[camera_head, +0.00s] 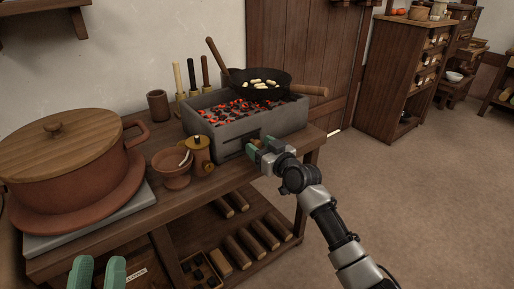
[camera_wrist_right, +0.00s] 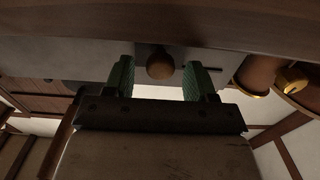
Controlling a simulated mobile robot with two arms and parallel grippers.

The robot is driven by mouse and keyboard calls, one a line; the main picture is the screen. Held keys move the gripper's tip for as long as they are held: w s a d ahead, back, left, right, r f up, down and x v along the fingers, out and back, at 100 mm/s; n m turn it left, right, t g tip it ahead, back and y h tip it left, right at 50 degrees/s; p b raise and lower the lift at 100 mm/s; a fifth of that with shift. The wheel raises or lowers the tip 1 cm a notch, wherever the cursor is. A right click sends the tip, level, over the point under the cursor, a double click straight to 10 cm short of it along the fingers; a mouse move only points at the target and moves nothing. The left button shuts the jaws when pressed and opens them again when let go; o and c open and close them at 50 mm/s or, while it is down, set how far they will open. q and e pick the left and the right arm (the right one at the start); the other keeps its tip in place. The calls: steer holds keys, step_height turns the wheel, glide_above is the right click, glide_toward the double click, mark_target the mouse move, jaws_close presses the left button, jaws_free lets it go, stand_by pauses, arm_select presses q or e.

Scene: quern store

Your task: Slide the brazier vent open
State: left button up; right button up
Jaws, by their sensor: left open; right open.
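The brazier (camera_head: 207,121) is a grey box of glowing coals on the wooden table. A dark vent opening (camera_head: 232,147) shows low on its front face, partly hidden by my right gripper. My right gripper (camera_head: 262,146) is at the brazier's front. In the right wrist view a round wooden knob (camera_wrist_right: 160,67) lies between the tips of my right gripper (camera_wrist_right: 159,78), which are open on either side of it with visible gaps. My left gripper (camera_head: 95,272) is open and empty at the bottom left, in front of the table.
A pan (camera_head: 259,84) with pale pieces sits over the coals. Left of the brazier's front stand a yellowish lidded jar (camera_head: 199,155) and a clay bowl (camera_head: 173,170). A large lidded pot (camera_head: 65,160) fills the table's left. Floor at right is clear.

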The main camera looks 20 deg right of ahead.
arm_select(q)
steer(key=shift+s+r+t, duration=0.6)
steer(key=shift+r+t, duration=0.1)
steer(key=shift+t, duration=0.1)
arm_select(e)
steer(key=shift+x, duration=0.95)
steer(key=shift+c, duration=0.3)
jaws_close()
